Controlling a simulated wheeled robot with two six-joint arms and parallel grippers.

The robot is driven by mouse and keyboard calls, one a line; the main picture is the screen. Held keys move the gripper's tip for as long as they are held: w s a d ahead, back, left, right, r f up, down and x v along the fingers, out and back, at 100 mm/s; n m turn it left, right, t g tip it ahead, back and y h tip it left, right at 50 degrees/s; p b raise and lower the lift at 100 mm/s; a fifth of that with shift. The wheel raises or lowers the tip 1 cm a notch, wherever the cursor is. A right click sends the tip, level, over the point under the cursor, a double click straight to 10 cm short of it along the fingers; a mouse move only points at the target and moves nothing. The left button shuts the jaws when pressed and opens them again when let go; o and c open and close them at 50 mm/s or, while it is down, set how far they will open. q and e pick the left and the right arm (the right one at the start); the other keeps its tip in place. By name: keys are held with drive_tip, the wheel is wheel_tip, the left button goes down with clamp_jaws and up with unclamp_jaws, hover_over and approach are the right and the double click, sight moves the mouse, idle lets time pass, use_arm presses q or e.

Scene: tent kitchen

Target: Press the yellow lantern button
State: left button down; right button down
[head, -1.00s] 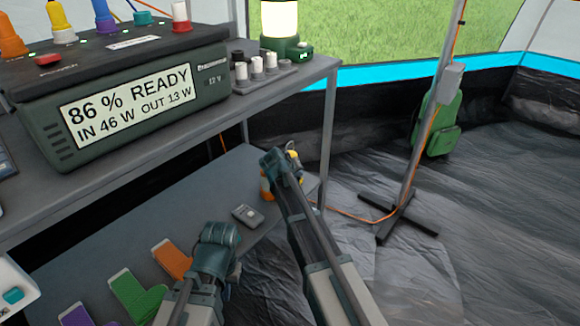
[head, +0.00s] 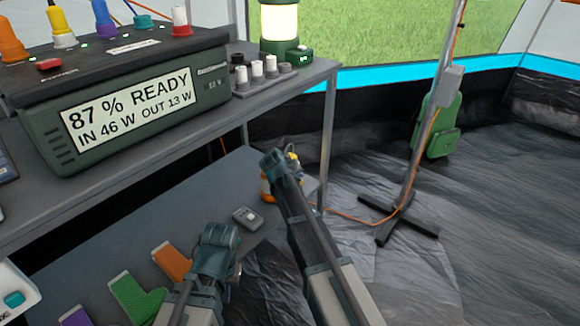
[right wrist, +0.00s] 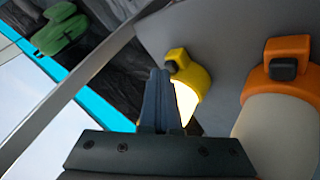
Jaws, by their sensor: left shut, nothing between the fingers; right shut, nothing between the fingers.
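The yellow lantern (right wrist: 197,77) shows in the right wrist view, with a dark button (right wrist: 171,67) on its raised yellow block and a bright glow below its cap. In the head view only a bit of its yellow top (head: 294,158) shows behind my right arm. My right gripper (head: 272,158) is shut and empty; in the right wrist view its fingertips (right wrist: 160,72) are right beside the button. I cannot tell whether they touch it. My left gripper (head: 221,234) is shut and empty over the lower shelf's front edge.
An orange lantern (right wrist: 285,115) with a dark button stands beside the yellow one. A small grey device (head: 247,215) and coloured pieces, including an orange one (head: 171,262), lie on the lower shelf (head: 190,205). The upper shelf (head: 292,85) overhangs behind. A stand (head: 398,215) is at right.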

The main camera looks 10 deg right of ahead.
use_arm(q)
drive_tip(key=shift+r, duration=0.3)
use_arm(e)
drive_tip(key=shift+r, duration=0.3)
